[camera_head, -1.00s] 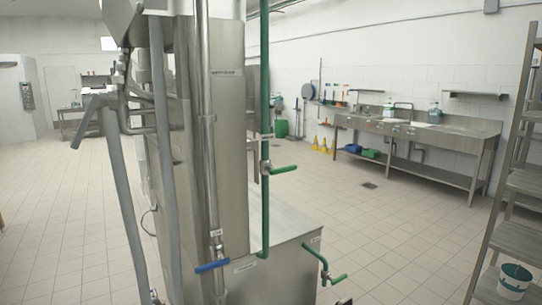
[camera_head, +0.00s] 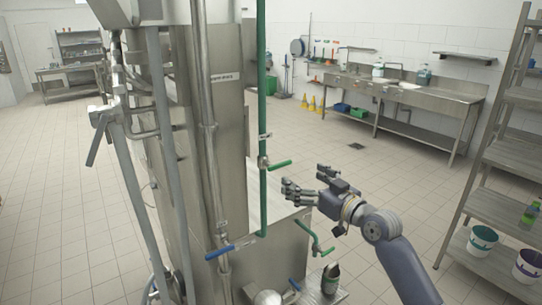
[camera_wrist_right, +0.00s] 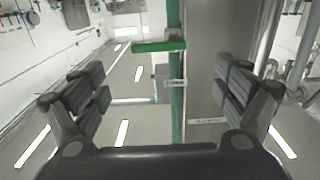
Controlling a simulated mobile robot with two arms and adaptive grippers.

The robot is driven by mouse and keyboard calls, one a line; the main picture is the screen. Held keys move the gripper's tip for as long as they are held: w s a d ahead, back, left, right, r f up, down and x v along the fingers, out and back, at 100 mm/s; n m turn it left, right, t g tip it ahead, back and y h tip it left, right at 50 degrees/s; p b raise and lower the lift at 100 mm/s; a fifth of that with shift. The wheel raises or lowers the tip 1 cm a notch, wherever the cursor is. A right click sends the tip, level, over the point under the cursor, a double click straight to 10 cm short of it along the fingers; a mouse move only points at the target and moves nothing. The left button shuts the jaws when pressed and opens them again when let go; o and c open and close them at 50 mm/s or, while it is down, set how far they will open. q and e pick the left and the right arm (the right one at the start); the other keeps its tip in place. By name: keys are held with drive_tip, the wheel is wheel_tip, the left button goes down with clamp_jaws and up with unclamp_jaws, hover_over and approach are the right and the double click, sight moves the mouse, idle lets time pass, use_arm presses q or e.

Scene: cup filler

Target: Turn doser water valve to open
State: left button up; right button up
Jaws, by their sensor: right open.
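A green vertical pipe (camera_head: 262,120) on the steel machine carries a valve with a green lever (camera_head: 279,164), which sticks out to the right, roughly level. The lever also shows in the right wrist view (camera_wrist_right: 158,46), crossing the pipe. The labels are too small to read, so I cannot tell which is the doser water valve. My right gripper (camera_head: 303,181) is open and empty, right of and slightly below the upper lever in the head view, apart from it. My left gripper is out of view.
A grey lever (camera_head: 98,140) hangs at left. A steel shelf rack (camera_head: 490,180) with buckets stands right.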

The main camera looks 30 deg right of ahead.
sight(281, 164)
drive_tip(key=w+p, duration=0.1)
drive_tip(key=w, duration=0.2)
drive_tip(key=w+p, duration=0.1)
drive_tip(key=w, duration=0.2)
drive_tip(key=w+p, duration=0.1)
drive_tip(key=w, duration=0.2)
drive_tip(key=shift+w+a+r+p, duration=0.1)
drive_tip(key=shift+w+a+p, duration=0.05)
drive_tip(key=shift+a+p, duration=0.2)
drive_tip(key=shift+w, duration=0.75)
drive_tip(key=c, duration=1.5)
